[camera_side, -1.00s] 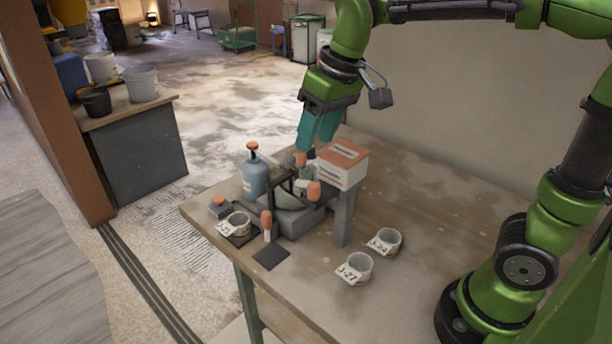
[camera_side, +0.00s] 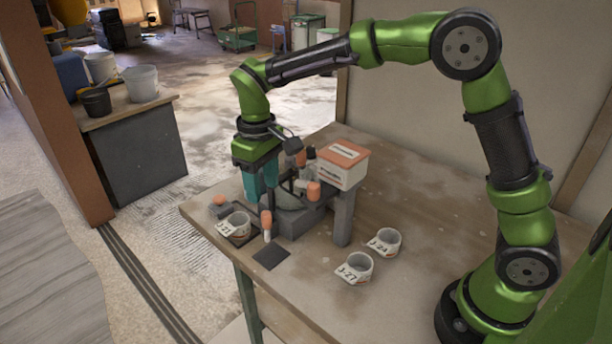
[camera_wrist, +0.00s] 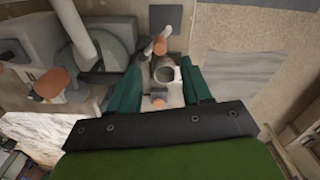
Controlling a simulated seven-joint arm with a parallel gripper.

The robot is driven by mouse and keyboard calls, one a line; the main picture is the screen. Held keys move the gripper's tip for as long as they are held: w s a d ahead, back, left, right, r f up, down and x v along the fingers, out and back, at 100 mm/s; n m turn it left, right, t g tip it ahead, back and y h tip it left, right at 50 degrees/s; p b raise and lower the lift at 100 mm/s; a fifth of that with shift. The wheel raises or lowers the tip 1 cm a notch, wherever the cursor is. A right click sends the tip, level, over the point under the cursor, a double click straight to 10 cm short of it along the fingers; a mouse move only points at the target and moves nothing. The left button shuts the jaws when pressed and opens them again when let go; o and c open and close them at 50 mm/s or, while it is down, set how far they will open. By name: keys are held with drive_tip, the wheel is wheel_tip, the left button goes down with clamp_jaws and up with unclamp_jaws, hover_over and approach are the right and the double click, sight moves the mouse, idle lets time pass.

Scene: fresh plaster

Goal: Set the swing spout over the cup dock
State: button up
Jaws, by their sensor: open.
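My gripper (camera_side: 261,188) is open, fingers down, by the left side of the grey machine (camera_side: 296,222). In the wrist view its teal fingers (camera_wrist: 158,92) appear on either side of a labelled cup (camera_wrist: 166,72). That cup (camera_side: 237,225) stands on a dark pad (camera_side: 229,239), which looks like the cup dock, at the machine's left. A pale post with an orange cap (camera_side: 267,218) stands beside the cup. It looks like the spout's handle, and its orange end (camera_wrist: 160,46) is at the cup's edge in the wrist view. The spout's outlet cannot be made out.
A bare dark square (camera_side: 271,257) lies in front. An orange button (camera_side: 219,200) is behind the docked cup.

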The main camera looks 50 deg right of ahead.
sight(265, 213)
wheel_tip(265, 213, down, 9)
drive_tip(key=shift+r, duration=0.15)
clamp_jaws()
idle(0.4)
